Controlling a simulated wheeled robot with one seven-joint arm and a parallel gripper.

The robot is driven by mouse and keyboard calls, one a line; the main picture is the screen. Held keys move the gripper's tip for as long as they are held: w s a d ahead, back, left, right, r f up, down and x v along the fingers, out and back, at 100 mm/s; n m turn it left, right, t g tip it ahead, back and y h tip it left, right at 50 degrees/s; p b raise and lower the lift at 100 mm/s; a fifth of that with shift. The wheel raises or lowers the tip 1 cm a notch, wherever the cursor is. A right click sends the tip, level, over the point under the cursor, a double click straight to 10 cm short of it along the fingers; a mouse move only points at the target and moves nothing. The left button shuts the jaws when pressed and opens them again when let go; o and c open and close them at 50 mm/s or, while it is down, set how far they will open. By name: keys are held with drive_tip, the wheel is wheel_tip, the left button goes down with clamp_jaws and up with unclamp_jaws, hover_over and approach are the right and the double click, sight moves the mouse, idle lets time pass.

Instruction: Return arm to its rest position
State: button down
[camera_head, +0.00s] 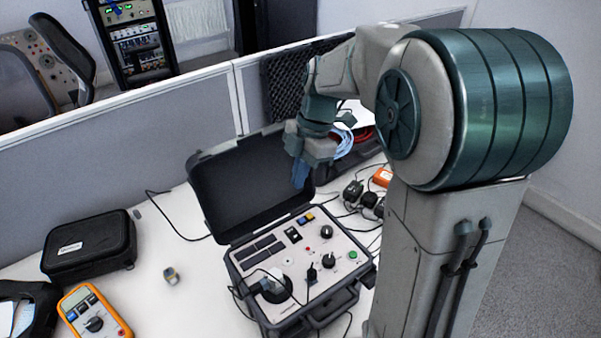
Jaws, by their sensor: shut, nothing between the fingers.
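My arm rises at the right of the head view and reaches back over the desk. My gripper (301,174) hangs pointing down in front of the open lid of the black calibrator case (235,190). Its fingers are together with nothing between them. It is above the back part of the calibrator panel (330,262) and looks clear of it. The panel has knobs, a green button and a round silver-topped piece (274,284) with a cable at its front left.
A black zipped case (90,246), an orange multimeter (94,318) and a small metal piece (171,276) lie left on the white desk. Black adapters (366,198) and an orange box (382,177) lie right of the calibrator. A grey partition (130,143) stands behind.

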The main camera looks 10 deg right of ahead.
drive_tip(key=shift+r, duration=0.25)
idle(0.3)
drive_tip(key=s+d+m+t+h, duration=0.1)
drive_tip(key=s+d+m+t, duration=0.1)
drive_tip(key=s+m, duration=0.6)
drive_tip(key=s+d+m+t+h, duration=0.2)
drive_tip(key=s+m, duration=0.6)
drive_tip(key=m, duration=0.6)
drive_tip(key=shift+d+f+m, duration=0.15)
drive_tip(key=shift+d+m, duration=0.15)
drive_tip(key=shift+d, duration=0.2)
